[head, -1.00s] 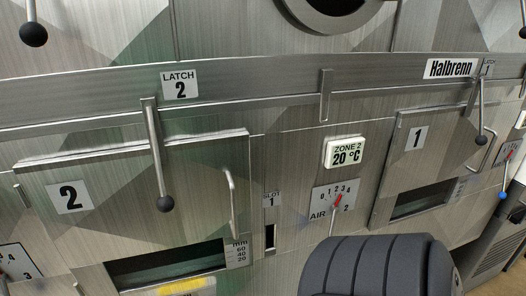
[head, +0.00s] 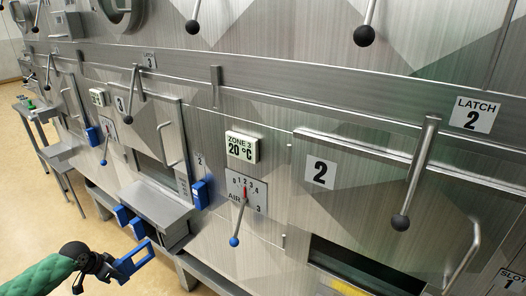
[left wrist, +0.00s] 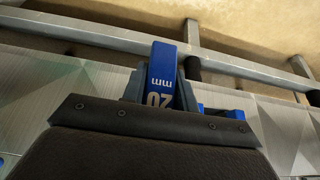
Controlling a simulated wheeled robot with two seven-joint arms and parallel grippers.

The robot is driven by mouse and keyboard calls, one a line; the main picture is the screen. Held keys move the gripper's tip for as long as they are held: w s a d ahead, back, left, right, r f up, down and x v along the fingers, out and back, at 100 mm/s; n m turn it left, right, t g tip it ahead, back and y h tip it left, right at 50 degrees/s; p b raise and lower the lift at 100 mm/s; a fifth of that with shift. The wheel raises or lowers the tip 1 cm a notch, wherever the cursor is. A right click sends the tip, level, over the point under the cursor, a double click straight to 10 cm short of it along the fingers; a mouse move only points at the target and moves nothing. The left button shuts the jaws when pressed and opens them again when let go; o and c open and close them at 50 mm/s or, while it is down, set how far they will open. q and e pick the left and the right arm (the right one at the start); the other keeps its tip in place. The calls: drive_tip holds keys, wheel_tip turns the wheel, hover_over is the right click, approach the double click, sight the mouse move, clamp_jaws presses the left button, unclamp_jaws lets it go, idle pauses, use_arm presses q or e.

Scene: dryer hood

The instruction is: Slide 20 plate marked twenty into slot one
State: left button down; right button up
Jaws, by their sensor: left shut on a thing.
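My left gripper (head: 108,270) is at the lower left of the head view, shut on a blue plate (head: 136,261) that has an open, frame-like end. In the left wrist view the held plate (left wrist: 161,76) shows "20 mm" upside down between the fingers. The slot 1 label (head: 508,281) is at the lower right corner of the head view, far from the gripper. The slot opening itself cannot be made out. My right gripper is not in view.
A grey shelf (head: 158,205) with blue plates (head: 124,218) at its front juts out near my left gripper. Another blue plate (head: 200,194) sits below the slot 2 label. Latch 2's lever (head: 415,175) hangs in front of door 2. Open floor lies at the left.

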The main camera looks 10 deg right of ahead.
use_arm(q)
drive_tip(key=shift+s+a, duration=0.1)
drive_tip(key=s+a+p, duration=0.2)
drive_tip(key=s+a, duration=0.2)
drive_tip(key=shift+s+p, duration=0.3)
idle(0.5)
drive_tip(key=shift+d, duration=0.1)
